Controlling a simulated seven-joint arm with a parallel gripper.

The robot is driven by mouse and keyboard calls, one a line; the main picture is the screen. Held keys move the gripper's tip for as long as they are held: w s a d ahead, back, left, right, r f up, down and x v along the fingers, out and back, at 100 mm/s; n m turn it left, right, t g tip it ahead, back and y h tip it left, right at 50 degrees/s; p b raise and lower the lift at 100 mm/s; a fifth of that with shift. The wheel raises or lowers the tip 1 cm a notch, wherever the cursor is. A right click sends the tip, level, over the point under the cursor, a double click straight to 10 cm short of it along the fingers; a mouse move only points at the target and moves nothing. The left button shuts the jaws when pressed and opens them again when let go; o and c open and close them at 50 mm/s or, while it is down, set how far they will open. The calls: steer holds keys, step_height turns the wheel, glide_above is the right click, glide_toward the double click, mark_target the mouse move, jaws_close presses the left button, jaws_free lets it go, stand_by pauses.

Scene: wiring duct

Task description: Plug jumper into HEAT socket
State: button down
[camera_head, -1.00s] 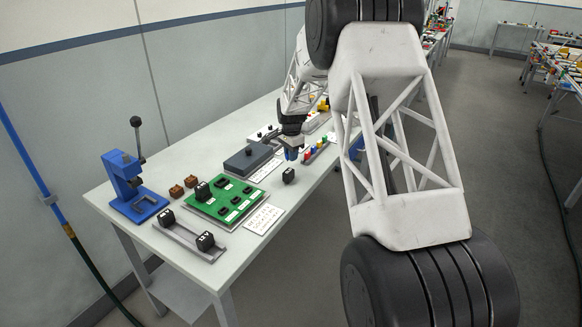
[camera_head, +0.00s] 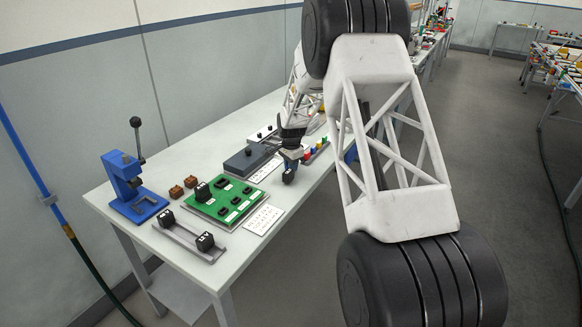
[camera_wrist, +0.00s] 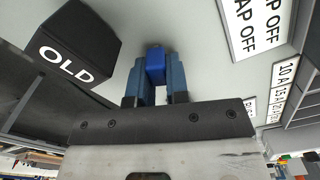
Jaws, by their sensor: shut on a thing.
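My gripper (camera_head: 289,164) is low over the table, right of the green board. In the wrist view my gripper (camera_wrist: 155,85) has its blue fingers shut on a small blue block (camera_wrist: 155,72), which I take to be the jumper. The black cube marked OLD (camera_wrist: 75,45) is beside the fingers, apart from them in that view. In the head view a dark cube (camera_head: 288,179) shows just under the gripper, partly covered. The green board (camera_head: 208,206) carries several black sockets with white labels. Its labels are too small to read, so I cannot tell which is HEAT.
A rack of coloured pieces (camera_head: 316,152) stands behind the gripper. A dark grey box (camera_head: 246,158), a label sheet (camera_head: 263,220), a rail with black blocks (camera_head: 186,236), brown blocks (camera_head: 176,191) and a blue lever press (camera_head: 130,188) share the table.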

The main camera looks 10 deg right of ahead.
steer(key=shift+f, duration=0.1)
stand_by(0.3)
steer(key=c, duration=1.1)
jaws_free()
step_height(320, 180, up, 8)
steer(key=shift+f, duration=0.15)
steer(key=shift+d, duration=0.1)
